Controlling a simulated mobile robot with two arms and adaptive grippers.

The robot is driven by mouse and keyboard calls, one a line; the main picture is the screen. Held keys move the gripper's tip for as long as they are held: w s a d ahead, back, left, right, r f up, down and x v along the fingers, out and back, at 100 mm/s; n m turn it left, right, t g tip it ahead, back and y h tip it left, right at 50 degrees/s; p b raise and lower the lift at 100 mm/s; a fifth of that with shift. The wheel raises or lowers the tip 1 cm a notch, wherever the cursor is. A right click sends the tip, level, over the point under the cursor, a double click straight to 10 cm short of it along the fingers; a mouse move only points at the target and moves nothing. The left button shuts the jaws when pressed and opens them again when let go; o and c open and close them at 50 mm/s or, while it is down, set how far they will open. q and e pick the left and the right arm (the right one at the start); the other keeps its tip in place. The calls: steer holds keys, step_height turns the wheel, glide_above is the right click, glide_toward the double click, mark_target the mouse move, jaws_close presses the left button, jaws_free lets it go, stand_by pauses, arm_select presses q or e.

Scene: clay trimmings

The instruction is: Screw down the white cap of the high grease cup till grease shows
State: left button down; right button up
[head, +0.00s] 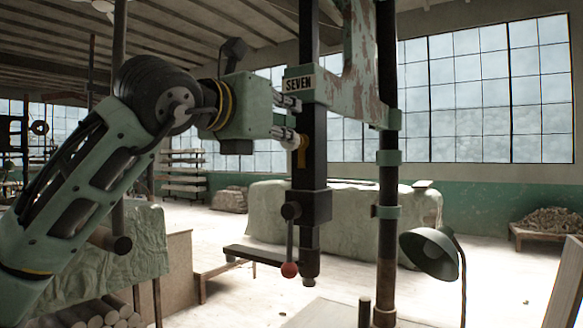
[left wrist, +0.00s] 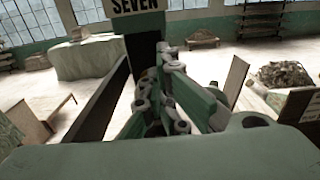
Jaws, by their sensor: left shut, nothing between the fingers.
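The grease cup shows in the head view as a brass-yellow fitting (head: 302,149) on the dark upright column, below the SEVEN sign. A small pale, rounded piece that looks like its white cap (head: 291,142) sits at its left. My left gripper (head: 290,117) comes in from the left, with its fingers beside the column, just above the cap. It is shut with nothing held. In the left wrist view the shut fingers (left wrist: 170,75) point at the column below the sign and hide most of the cup. I cannot tell whether they touch the cap. No grease can be made out. My right gripper is out of view.
The SEVEN sign (head: 299,84) is close above the fingers. A thicker post (head: 388,170) stands to the right. A lever with a red knob (head: 290,270) hangs lower on the column. A green lamp (head: 430,252) stands at lower right. A covered heap (head: 345,210) lies behind.

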arm_select(q)
steer(key=b+v, duration=0.2)
steer(key=v, duration=0.3)
steer(key=shift+a+r, duration=0.1)
steer(key=shift+a, duration=0.05)
